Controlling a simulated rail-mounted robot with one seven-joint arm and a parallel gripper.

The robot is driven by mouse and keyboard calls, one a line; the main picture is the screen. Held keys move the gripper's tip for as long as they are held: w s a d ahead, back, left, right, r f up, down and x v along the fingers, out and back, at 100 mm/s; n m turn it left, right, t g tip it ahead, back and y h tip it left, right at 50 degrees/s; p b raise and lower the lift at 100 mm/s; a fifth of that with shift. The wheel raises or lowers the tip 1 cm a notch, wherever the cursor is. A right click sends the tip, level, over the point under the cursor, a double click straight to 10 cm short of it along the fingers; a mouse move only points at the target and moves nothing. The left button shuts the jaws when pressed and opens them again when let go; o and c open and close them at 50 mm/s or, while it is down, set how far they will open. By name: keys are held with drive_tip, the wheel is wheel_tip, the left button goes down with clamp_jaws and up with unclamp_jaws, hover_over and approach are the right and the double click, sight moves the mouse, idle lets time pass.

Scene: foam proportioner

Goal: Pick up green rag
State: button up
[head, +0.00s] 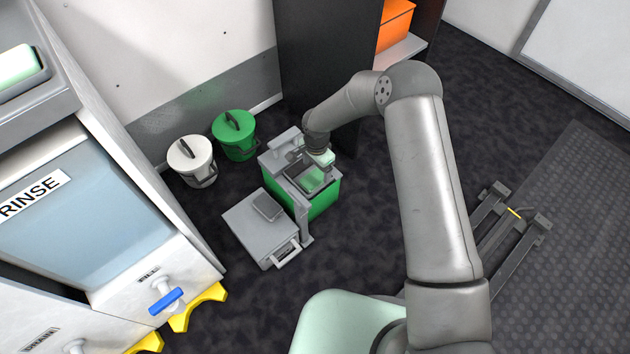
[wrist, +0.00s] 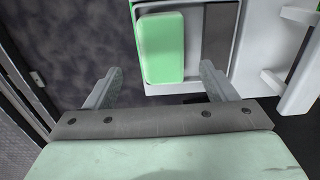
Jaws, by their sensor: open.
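The green rag (wrist: 161,48) looks like a flat, light green block with rounded corners. In the wrist view it lies in the left part of an open, pale-rimmed compartment. In the head view the rag (head: 312,180) shows partly, inside the top of a green and grey box (head: 322,200) on the floor. My gripper (wrist: 161,70) is open and empty, with its two fingers apart. The rag appears in line with the gap between the fingers and ahead of them; I cannot tell the exact distance. In the head view my gripper (head: 322,160) is just over the box.
A grey case (head: 262,228) stands left of the box. A white bucket (head: 192,160) and a green bucket (head: 235,135) stand behind, near the wall. A dark cabinet (head: 325,60) rises behind my arm. The sink unit (head: 90,215) is at the left.

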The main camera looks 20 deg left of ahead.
sight(315, 177)
drive_tip(key=f, duration=0.1)
drive_tip(key=f+b, duration=0.1)
drive_tip(key=f, duration=0.1)
drive_tip(key=f+b, duration=0.1)
drive_tip(key=shift+a+f, duration=0.25)
drive_tip(key=shift+f, duration=0.05)
drive_tip(key=shift+c, duration=0.4)
drive_tip(key=c, duration=1.1)
drive_tip(key=shift+o, duration=0.2)
drive_tip(key=shift+r, duration=0.1)
